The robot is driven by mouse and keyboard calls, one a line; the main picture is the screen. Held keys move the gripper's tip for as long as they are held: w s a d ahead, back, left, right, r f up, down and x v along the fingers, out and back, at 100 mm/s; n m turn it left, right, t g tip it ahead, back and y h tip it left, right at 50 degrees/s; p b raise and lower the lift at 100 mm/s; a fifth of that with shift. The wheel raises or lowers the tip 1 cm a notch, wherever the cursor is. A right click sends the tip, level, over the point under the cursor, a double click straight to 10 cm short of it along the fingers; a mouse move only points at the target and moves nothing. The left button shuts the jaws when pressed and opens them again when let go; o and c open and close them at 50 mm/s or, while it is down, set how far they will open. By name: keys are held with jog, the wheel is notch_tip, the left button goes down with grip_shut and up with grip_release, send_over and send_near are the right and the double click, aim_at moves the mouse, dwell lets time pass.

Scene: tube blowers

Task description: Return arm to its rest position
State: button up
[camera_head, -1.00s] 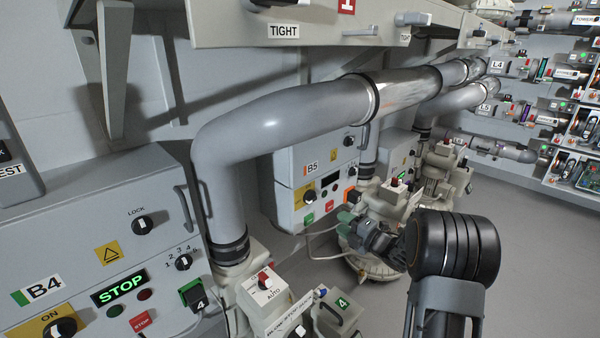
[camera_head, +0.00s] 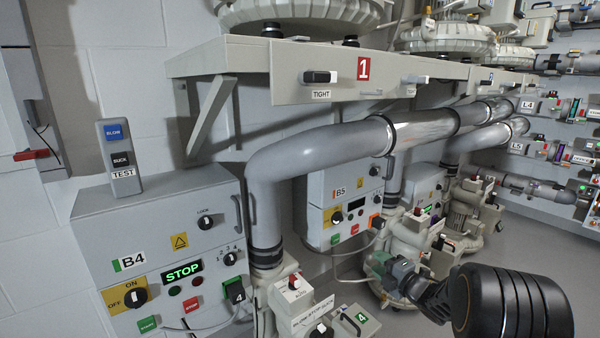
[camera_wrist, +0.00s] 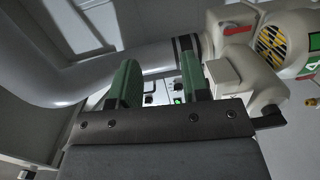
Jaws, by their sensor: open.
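My gripper (camera_head: 379,263) is at the lower right of the head view, with green fingertips in front of the beige blower under panel B5. In the wrist view my gripper (camera_wrist: 158,85) shows two green fingers standing apart with nothing between them. Behind the fingers in the wrist view are the grey pipe (camera_wrist: 75,75) and a beige blower (camera_wrist: 260,45). My dark forearm link is at the lower right of the head view. The far sides of the fingers are hidden.
Panel B4 (camera_head: 150,225) with a lit STOP display stands at the left, and panel B5 (camera_head: 335,190) behind. A bent grey pipe (camera_head: 310,150) runs under a shelf (camera_head: 345,90). A BLOW/SUCK test box (camera_head: 120,160) sits on B4. Grey floor (camera_head: 540,250) lies open at the right.

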jog(key=s+d+r+m+g+h+p, duration=0.1)
jog(key=s+r+m+h+p, duration=0.35)
jog(key=r+p, duration=0.6)
jog(key=s+r+m+g+h+p, duration=0.1)
jog(key=r+m+h+p, duration=0.55)
jog(key=r, duration=0.65)
jog(key=s+a+r+m+g+y+p, duration=0.1)
jog(key=s+a+r+m+g+p, duration=0.3)
jog(key=s+p, duration=0.5)
jog(key=s+a+r+m+g+y+p, duration=0.1)
jog(key=s+a+r+m+g+p, duration=0.2)
jog(key=s, duration=1.1)
notch_tip(320, 180, up, 8)
jog(key=m+g+p, duration=0.2)
jog(key=m+p, duration=0.3)
jog(key=p, duration=0.1)
jog(key=shift+s+a+f+m+p, duration=0.15)
jog(key=shift+a+f+m+p, duration=0.05)
jog(key=shift+a+m+p, duration=0.15)
